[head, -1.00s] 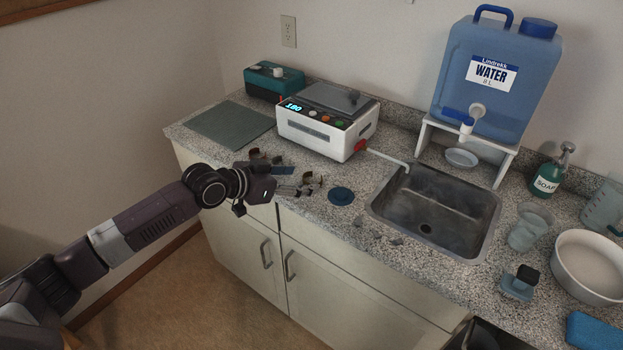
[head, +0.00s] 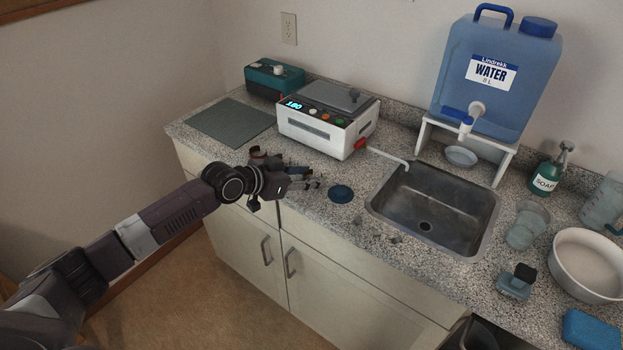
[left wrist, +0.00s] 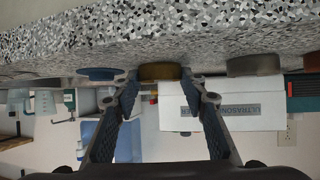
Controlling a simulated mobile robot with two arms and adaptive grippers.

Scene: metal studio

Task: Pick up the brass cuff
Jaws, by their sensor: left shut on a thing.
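The brass cuff (left wrist: 160,72) shows in the left wrist view as a dull gold band between the two fingertips of my left gripper (left wrist: 160,80). The fingers are shut on it, one on each side. In that view the picture is upside down and the cuff is close to the speckled counter; whether it touches I cannot tell. In the head view my left gripper (head: 312,180) is low over the counter in front of the white ultrasonic cleaner (head: 325,125). The cuff is not clear there. My right gripper is not in view.
A blue round piece (head: 341,193) lies right of the gripper, before the sink (head: 435,215). A grey cuff-like piece (left wrist: 253,65) is beside the brass cuff. Small grey pieces (head: 378,237) lie near the counter's front edge. A grey-green mat (head: 230,125) is at the left.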

